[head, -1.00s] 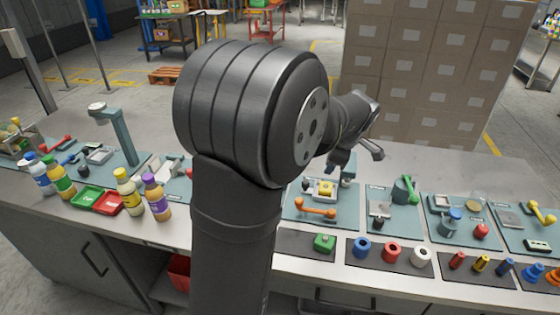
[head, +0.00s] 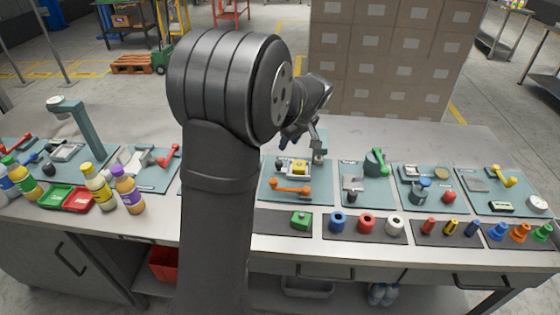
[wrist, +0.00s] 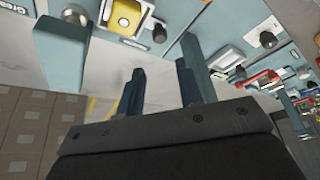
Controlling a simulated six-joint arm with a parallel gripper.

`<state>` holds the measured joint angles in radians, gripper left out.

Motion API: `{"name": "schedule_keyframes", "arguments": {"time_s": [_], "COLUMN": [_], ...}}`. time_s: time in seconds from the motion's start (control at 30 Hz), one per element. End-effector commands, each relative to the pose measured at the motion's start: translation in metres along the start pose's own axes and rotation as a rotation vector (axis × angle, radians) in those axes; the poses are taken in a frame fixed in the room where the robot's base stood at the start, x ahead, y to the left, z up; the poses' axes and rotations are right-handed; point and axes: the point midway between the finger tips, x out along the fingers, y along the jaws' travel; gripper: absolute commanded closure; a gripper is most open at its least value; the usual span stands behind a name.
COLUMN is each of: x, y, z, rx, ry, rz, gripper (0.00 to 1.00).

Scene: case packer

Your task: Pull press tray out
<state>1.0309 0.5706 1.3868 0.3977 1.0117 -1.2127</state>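A pale tray (head: 287,173) holding a yellow block (head: 299,167) sits on a teal station board in the middle of the bench. I cannot read the station labels, so I cannot tell for sure that this is the press tray. An orange lever (head: 291,188) lies in front of it. My gripper (head: 302,143) hangs above and just behind this station, partly hidden by my wrist. In the wrist view my gripper (wrist: 163,65) is open, with nothing between its two fingers. The yellow block (wrist: 126,14) shows beyond the fingertips, apart from them.
A green-handled station (head: 376,162) stands to the right. A green block (head: 301,220) and blue, red and white rings lie on dark mats in front. Bottles and a red tray (head: 78,200) stand at left. Stacked cartons (head: 390,60) rise behind the bench.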

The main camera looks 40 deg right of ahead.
Motion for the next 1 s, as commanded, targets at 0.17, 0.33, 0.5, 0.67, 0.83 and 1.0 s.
{"name": "schedule_keyframes", "arguments": {"time_s": [0.17, 0.33, 0.5, 0.67, 0.83, 1.0], "x": [0.042, 0.078, 0.104, 0.117, 0.119, 0.119], "y": [-0.001, -0.001, 0.000, 0.000, 0.000, 0.000], "z": [0.001, 0.000, 0.001, 0.000, 0.000, 0.000], "rx": [0.000, -0.002, -0.002, -0.002, -0.002, -0.002], "ry": [-0.003, -0.002, -0.002, -0.001, 0.000, 0.000], "rz": [-0.004, -0.003, 0.000, 0.001, 0.002, 0.002], "gripper": [0.67, 0.67, 0.67, 0.67, 0.67, 0.69]}}
